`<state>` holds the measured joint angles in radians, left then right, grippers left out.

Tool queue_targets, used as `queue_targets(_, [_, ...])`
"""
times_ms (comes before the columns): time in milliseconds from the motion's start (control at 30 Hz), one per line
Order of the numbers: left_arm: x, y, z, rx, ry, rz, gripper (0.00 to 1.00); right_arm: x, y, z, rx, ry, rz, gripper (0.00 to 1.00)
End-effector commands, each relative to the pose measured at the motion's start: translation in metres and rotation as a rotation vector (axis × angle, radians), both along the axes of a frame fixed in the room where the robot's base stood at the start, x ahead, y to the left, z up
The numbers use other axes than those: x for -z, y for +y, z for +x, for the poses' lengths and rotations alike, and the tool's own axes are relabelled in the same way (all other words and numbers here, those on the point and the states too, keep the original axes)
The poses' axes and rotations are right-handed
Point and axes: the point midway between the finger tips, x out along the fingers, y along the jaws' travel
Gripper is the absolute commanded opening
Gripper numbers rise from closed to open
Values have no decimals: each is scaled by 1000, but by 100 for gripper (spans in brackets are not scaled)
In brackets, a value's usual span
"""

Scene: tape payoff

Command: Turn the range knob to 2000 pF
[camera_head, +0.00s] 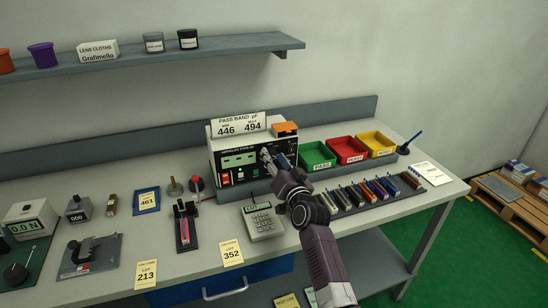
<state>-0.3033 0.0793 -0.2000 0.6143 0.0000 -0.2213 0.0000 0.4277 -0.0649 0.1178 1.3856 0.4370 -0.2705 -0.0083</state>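The capacitance meter (232,146) is a light box with a black front panel, standing at the back of the bench under a "PASS BAND pF 446–494" sign (238,124). Its panel has a greenish display (238,160) and a red switch (226,178). My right gripper (266,156) is at the right part of this panel, its fingertips at or very close to it. The range knob is not distinguishable; the gripper covers that area. Whether the fingers are closed on the knob is too small to tell. My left gripper is out of view.
Green (316,155), red (347,149) and yellow (376,143) bins stand right of the meter. A rack (374,190) of several coloured parts lies in front of them. A shelf (150,58) runs above the bench.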

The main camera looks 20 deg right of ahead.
Motion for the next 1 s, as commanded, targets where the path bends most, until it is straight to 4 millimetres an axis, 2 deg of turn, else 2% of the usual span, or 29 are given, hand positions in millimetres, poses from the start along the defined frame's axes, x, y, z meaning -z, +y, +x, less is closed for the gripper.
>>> queue_targets(133, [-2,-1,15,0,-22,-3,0,0,0,3,0,0,0,39])
queue_targets(333, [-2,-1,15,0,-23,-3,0,0,0,3,0,1,0,39])
queue_targets(700, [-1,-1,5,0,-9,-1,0,0,0,3,0,1,1,0])
queue_targets(1000, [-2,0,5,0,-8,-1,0,1,1,3,-1,1,-35,0])
